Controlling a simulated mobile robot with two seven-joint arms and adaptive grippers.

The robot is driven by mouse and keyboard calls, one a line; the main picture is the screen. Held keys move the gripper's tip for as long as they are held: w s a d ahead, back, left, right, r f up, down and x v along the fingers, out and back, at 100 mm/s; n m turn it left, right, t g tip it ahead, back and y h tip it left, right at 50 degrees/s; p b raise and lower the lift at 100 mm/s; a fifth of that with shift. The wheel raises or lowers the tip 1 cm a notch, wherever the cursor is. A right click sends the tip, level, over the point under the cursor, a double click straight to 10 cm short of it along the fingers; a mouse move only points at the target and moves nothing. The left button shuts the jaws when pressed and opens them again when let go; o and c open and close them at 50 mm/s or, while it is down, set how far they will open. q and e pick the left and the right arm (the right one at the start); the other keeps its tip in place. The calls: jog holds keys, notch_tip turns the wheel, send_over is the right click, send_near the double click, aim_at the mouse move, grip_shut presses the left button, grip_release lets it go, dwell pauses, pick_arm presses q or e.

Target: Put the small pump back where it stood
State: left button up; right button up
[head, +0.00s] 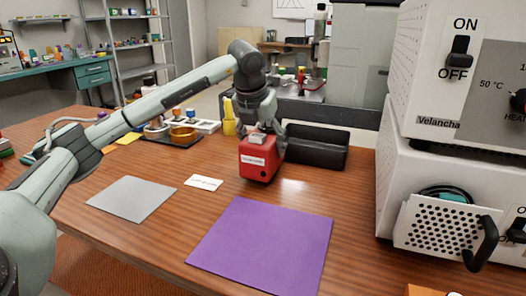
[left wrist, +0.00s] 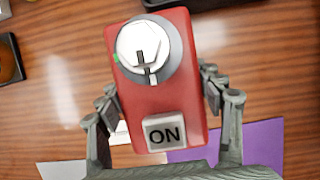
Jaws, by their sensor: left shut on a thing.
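The small pump (head: 258,160) is a red box with a white label on its front, behind the purple mat in the head view. My left gripper (head: 263,136) is over it from above, shut on its sides. In the left wrist view the pump (left wrist: 180,105) shows a round white dial and an ON button between the fingers. I cannot tell whether its base touches the table. A grey mat (head: 133,198) lies to the left, a purple mat (head: 262,245) in front, and a small white label card (head: 204,183) left of the pump. My right gripper is not in view.
A black bin (head: 316,150) stands close behind and right of the pump. A dark tray (head: 165,140) with small dishes and a yellow holder (head: 229,118) stand behind. A white heater cabinet (head: 430,180) fills the right. Both mats are bare.

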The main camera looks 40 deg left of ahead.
aim_at(256, 136)
pick_arm(q)
jog(key=shift+f, duration=0.75)
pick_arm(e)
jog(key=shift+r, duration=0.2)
pick_arm(q)
jog(key=shift+f, duration=0.1)
jog(key=o, duration=1.8)
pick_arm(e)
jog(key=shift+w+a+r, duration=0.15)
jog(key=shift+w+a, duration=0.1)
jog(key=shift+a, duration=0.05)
pick_arm(q)
jog(key=shift+s+r, duration=0.1)
jog(key=shift+r, duration=0.3)
jog(key=v, duration=1)
jog(key=shift+s+r+p, duration=0.2)
jog(key=shift+r+p, duration=0.1)
jog(key=shift+s+d+r, duration=0.1)
jog(key=shift+s+r, duration=0.05)
jog(key=shift+r, duration=0.15)
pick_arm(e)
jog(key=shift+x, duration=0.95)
